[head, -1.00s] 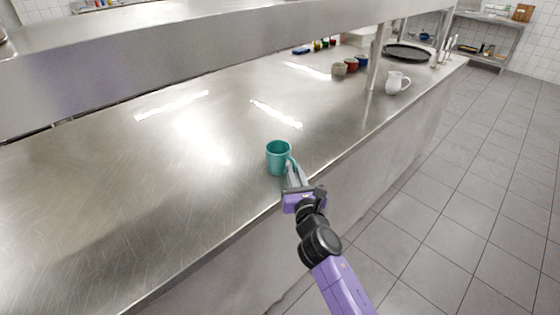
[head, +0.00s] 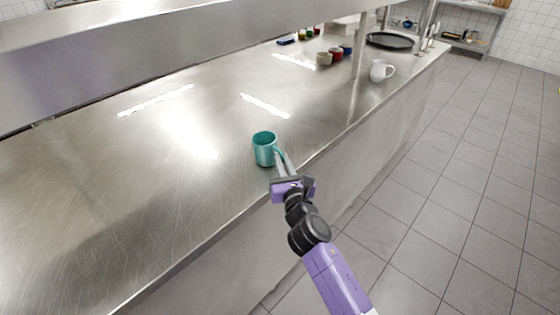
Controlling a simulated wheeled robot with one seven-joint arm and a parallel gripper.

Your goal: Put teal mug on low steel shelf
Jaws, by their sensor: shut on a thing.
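The teal mug (head: 264,150) is upright over the steel counter, near its front edge. Its handle points right, toward my gripper (head: 281,164). My gripper is shut on the mug at the handle side. I cannot tell whether the mug's base touches the counter or is slightly above it. A steel shelf (head: 180,45) runs along above the back of the counter. Another steel shelf unit (head: 462,44) stands far off at the top right, against the tiled wall.
A white pitcher (head: 379,71) stands near the counter's far front edge, by a steel post (head: 358,60). Small bowls (head: 335,54) and a dark round tray (head: 390,41) are farther back. The counter around the mug is clear. Open tiled floor (head: 440,180) lies to the right.

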